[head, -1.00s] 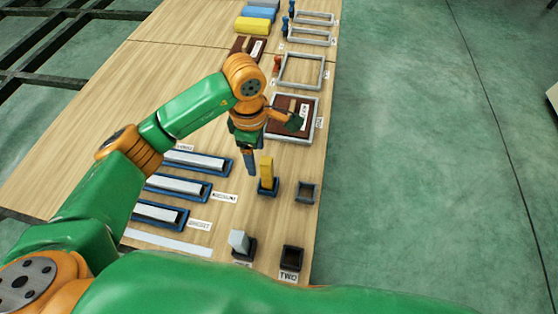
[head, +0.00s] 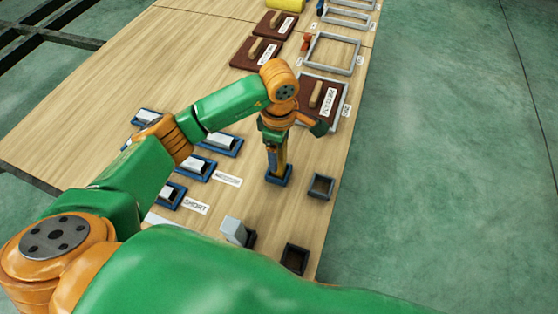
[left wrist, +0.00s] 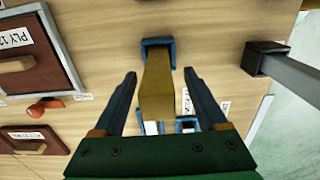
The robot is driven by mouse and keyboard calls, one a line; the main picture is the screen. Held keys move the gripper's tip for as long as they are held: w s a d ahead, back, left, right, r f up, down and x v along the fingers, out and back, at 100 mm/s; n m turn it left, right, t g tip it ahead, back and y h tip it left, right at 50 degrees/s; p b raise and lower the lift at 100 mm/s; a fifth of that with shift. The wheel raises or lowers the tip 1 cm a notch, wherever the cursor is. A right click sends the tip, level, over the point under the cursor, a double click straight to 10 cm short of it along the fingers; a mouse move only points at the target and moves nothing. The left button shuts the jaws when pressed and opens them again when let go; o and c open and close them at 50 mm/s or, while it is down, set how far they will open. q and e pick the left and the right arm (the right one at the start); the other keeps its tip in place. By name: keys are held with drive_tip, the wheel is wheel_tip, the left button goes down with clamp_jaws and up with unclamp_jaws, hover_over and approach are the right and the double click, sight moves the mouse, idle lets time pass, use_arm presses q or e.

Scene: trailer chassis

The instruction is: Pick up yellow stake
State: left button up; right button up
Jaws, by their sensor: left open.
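The yellow stake (head: 283,157) stands upright in a small blue socket (head: 279,177) on the wooden table. My left gripper (head: 276,150) is above the socket and points down, with its fingers at the stake and partly covering it. In the left wrist view the stake (left wrist: 157,88) lies between the two spread fingers of the gripper (left wrist: 160,76), with a gap on each side. The blue socket (left wrist: 158,42) shows beyond the fingertips. My right gripper is not in view.
A grey stake (head: 233,230) in a dark socket stands nearer. Empty sockets (head: 321,187) (head: 295,259) line the table's right edge. Blue trays with light bars (head: 196,167) lie left of the gripper. A brown board (head: 315,98) in a grey frame lies beyond it.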

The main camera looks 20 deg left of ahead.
sight(280, 173)
use_arm(q)
wheel_tip(280, 173, down, 4)
drive_tip(key=shift+w+r, duration=0.1)
drive_tip(key=shift+r, duration=0.2)
clamp_jaws()
